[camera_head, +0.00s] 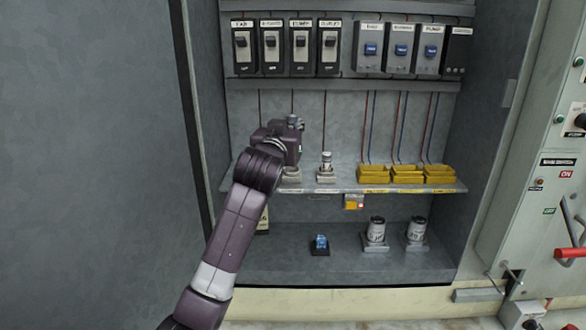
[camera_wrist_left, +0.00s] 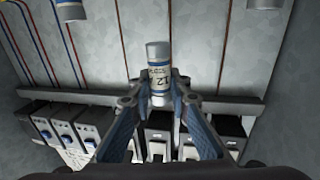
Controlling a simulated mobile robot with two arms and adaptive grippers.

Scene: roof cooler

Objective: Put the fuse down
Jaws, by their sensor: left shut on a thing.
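My left gripper (camera_head: 294,124) is shut on a fuse and holds it above the left part of the middle shelf, inside the open cabinet. A holder (camera_head: 291,175) on the shelf shows below the gripper, partly covered by my arm. To its right another fuse (camera_head: 326,161) stands upright in a holder. My right gripper is out of view.
Yellow trays (camera_head: 405,174) line the right of the middle shelf (camera_head: 345,188). Two larger fuses (camera_head: 376,231) stand on the cabinet floor, with a small blue object (camera_head: 320,242) left of them. Black switches (camera_head: 287,47) and blue-fronted units (camera_head: 399,48) hang above. The left cabinet wall is close to my arm.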

